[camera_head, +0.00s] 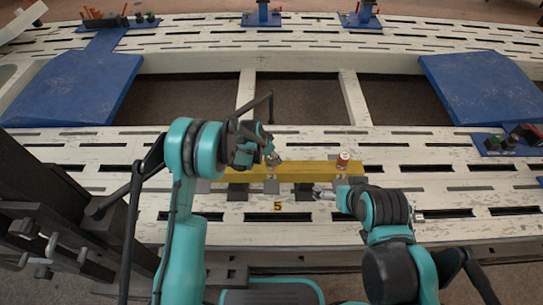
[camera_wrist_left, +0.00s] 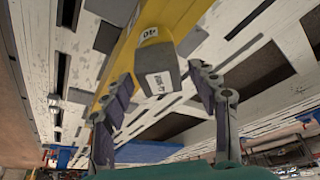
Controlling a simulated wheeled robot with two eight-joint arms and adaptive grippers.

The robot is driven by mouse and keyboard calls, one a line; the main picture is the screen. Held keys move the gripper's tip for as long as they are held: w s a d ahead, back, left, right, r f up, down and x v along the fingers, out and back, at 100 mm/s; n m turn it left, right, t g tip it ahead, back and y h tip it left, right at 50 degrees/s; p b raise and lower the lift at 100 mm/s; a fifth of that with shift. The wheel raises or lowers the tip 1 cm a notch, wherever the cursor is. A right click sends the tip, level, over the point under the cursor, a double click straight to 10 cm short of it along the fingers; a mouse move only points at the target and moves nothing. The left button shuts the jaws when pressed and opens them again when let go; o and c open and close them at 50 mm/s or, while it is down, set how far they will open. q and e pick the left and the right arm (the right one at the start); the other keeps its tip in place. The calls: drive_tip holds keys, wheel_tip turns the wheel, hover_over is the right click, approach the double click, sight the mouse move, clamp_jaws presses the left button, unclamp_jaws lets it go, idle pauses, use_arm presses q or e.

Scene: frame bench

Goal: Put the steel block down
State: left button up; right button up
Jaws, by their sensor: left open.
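The steel block (camera_wrist_left: 156,62) is a grey block with white labels, seen in the left wrist view at the yellow bar (camera_wrist_left: 185,12). My left gripper (camera_wrist_left: 162,82) is open, with one finger on each side of the block and visible gaps between. In the head view my left gripper (camera_head: 272,158) is over the yellow bar (camera_head: 312,168), and I cannot make out the block clearly there. My right gripper (camera_head: 322,192) is low over the bench, in front of the bar; its jaws are too small to read.
A red-and-white cylinder (camera_head: 343,160) stands at the bar's right part. The slotted white bench (camera_head: 440,182) is mostly clear to the right. Blue plates (camera_head: 75,88) lie on both sides, with dark openings between the beams.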

use_arm(q)
drive_tip(key=p+v, duration=0.2)
drive_tip(key=v, duration=0.4)
drive_tip(key=s+a+f+p, duration=0.1)
drive_tip(key=s+a+p, duration=0.1)
drive_tip(key=s+a, duration=0.6)
drive_tip(key=shift+s+f, duration=0.1)
drive_tip(key=shift+s, duration=0.1)
